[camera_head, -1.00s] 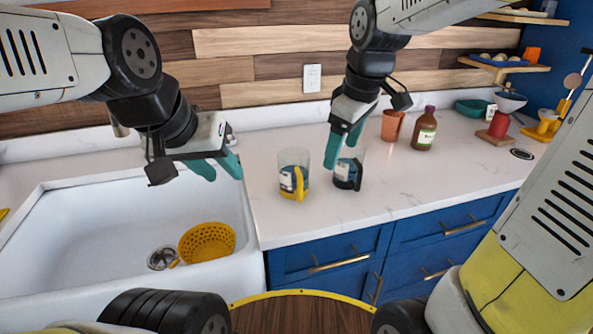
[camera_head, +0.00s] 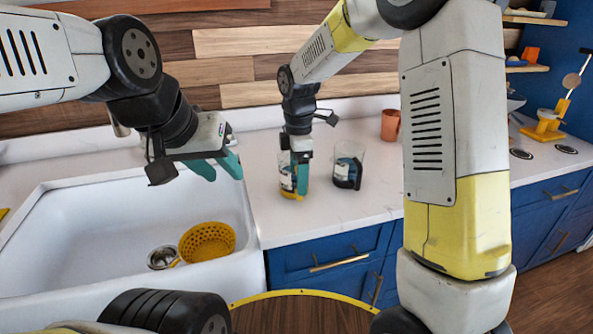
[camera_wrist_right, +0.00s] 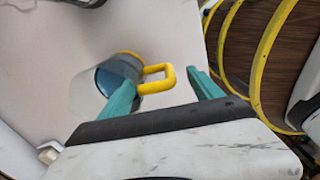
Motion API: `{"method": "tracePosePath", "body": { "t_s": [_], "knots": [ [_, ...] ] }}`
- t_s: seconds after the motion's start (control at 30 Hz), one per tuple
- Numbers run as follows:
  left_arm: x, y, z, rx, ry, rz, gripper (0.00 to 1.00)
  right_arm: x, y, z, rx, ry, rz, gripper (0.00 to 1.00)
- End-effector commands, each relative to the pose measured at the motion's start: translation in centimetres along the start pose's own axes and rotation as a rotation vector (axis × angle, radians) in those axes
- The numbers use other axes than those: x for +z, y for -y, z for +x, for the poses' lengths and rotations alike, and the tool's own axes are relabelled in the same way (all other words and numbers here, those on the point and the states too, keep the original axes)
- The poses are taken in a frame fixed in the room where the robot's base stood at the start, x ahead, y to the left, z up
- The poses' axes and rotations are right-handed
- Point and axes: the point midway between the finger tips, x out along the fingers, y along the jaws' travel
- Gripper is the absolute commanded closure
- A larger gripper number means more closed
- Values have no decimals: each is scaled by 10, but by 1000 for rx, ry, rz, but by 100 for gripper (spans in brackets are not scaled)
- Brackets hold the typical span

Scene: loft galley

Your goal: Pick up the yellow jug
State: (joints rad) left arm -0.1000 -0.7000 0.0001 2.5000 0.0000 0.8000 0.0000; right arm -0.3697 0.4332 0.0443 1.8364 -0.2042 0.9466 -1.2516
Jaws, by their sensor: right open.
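The yellow jug is a clear jug (camera_head: 285,172) with a yellow handle and base. It stands upright on the white counter, partly hidden by my right gripper. My right gripper (camera_head: 299,178) points down at it, fingers open. In the right wrist view the jug (camera_wrist_right: 112,78) lies beyond the left finger, and its yellow handle (camera_wrist_right: 165,76) shows between the two teal fingertips (camera_wrist_right: 161,79). I cannot tell whether either finger touches it. My left gripper (camera_head: 218,166) is open and empty above the sink's right side.
A similar jug with a black handle (camera_head: 348,167) stands close to the right. A copper cup (camera_head: 390,125) is farther back. The white sink (camera_head: 95,215) holds a yellow colander (camera_head: 207,242). The front counter between sink and jugs is clear.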

Motion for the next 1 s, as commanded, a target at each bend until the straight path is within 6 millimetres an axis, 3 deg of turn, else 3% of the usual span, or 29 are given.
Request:
{"method": "tracePosePath", "body": {
  "t_s": [0.23, 0.57, 0.9, 0.93, 1.0],
  "knots": [
    [0, 0, 0, 0, 0, 0, 64, 1, -2, 37, -3, 1, 0, 26],
    [0, 0, 0, 0, 0, 0, 64, 1, -2, 43, 0, 0, 1, 28],
    [0, 0, 0, 0, 0, 0, 64, 1, -2, 42, 0, 0, 1, 94],
    [0, 0, 0, 0, 0, 0, 64, 1, -2, 42, 0, 0, 1, 100],
    [0, 0, 0, 0, 0, 0, 64, 1, -2, 42, -1, 0, 1, 100]
  ]
}}
